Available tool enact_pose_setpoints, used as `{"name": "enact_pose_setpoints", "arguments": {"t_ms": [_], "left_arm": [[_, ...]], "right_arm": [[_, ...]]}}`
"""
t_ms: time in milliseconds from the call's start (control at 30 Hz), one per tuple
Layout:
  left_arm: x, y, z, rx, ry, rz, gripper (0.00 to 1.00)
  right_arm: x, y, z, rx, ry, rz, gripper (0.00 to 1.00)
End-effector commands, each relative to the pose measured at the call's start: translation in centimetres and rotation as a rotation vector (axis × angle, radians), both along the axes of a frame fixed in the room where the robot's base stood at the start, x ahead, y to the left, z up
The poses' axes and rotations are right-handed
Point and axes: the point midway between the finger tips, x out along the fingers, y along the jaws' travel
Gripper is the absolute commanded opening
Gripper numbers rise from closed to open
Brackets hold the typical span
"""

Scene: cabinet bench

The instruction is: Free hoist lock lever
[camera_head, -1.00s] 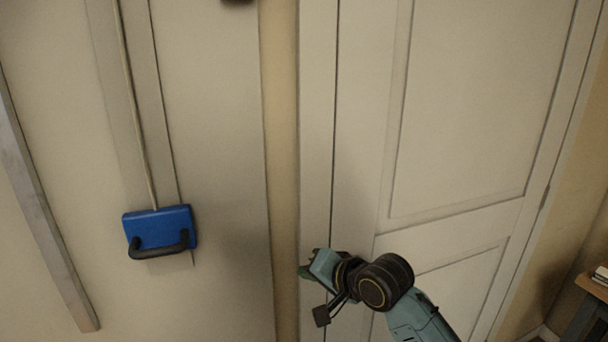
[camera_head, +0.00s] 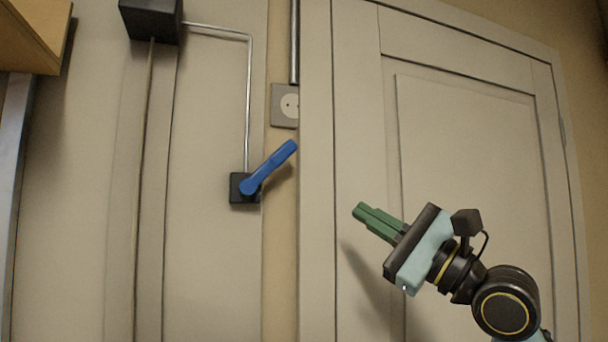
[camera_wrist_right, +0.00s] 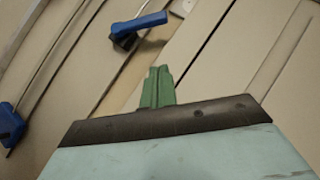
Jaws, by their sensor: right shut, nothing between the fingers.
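The blue lock lever (camera_head: 270,167) is mounted on a small black box (camera_head: 236,188) on the wall panel. It slants up and to the right from its pivot. In the right wrist view the lever (camera_wrist_right: 139,24) shows beyond my fingertips, up and to the left. My right gripper (camera_head: 362,212) is shut and empty. Its green fingers (camera_wrist_right: 158,88) are to the right of the lever and a little lower in the head view, clear of it. In the right wrist view, a blue block (camera_wrist_right: 10,125) is at the left edge. My left gripper is not in view.
A thin metal rod (camera_head: 248,105) runs from the lever's box up to a larger black box (camera_head: 151,20). A wall socket (camera_head: 285,105) and a dark vertical pipe (camera_head: 294,42) are near the lever. A panelled door (camera_head: 460,150) stands behind my right arm. A wooden shelf (camera_head: 30,38) is at upper left.

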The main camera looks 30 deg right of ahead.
Motion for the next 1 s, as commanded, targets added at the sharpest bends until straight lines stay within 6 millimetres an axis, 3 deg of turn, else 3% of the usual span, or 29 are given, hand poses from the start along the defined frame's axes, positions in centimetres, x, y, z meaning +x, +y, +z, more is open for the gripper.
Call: {"name": "enact_pose_setpoints", "arguments": {"t_ms": [333, 800, 1000], "left_arm": [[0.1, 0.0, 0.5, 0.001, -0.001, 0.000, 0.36], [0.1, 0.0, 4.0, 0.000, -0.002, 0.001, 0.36], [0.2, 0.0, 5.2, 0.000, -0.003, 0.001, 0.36]], "right_arm": [[1.0, 0.3, 0.6, -0.001, 0.003, 0.000, 0.00], [8.4, 3.3, 5.5, -0.002, 0.001, -0.002, 0.00], [8.7, 5.4, 7.3, -0.004, 0.002, -0.001, 0.00]]}}
